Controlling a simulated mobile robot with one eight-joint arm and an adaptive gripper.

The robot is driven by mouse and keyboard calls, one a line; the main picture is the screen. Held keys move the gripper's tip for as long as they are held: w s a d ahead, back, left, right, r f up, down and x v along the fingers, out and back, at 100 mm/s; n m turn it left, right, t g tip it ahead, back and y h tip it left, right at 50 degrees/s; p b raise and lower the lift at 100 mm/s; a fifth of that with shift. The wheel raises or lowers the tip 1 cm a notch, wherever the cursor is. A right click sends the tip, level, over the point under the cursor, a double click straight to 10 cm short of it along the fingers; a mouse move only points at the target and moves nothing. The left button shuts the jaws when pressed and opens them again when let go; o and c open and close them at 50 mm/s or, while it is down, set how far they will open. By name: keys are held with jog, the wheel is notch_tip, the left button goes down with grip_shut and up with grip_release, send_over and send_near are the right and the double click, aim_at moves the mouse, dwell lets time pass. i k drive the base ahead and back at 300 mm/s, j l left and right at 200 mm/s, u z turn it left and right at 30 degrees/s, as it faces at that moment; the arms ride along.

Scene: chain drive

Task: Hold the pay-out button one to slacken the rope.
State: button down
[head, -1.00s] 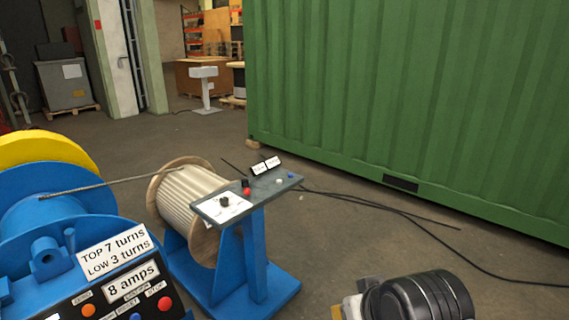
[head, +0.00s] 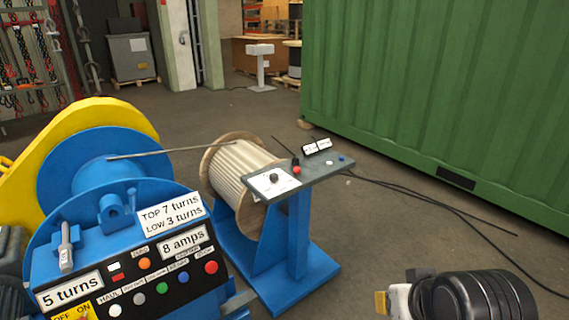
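The blue winch's black control panel (head: 150,280) is at the lower left. It carries a white button (head: 113,311), a grey button (head: 139,299), a green button (head: 161,287), a blue button (head: 184,278), a red button (head: 211,267) and an orange button (head: 144,263). A label reads HAUL by the white one; most small labels are unreadable, so I cannot tell which is pay-out. The rope (head: 165,153) runs from the blue drum (head: 75,165) to the wooden reel (head: 245,165). My arm's end shows at the lower right, away from the panel; its fingers cannot be made out.
A grey-topped blue stand (head: 300,225) beside the reel has a knob (head: 274,178) and a red button (head: 297,170). A green container (head: 440,90) fills the right. Black cables (head: 440,205) cross the floor. Floor between stand and container is mostly open.

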aim_at(140, 299)
jog(key=u, duration=1.65)
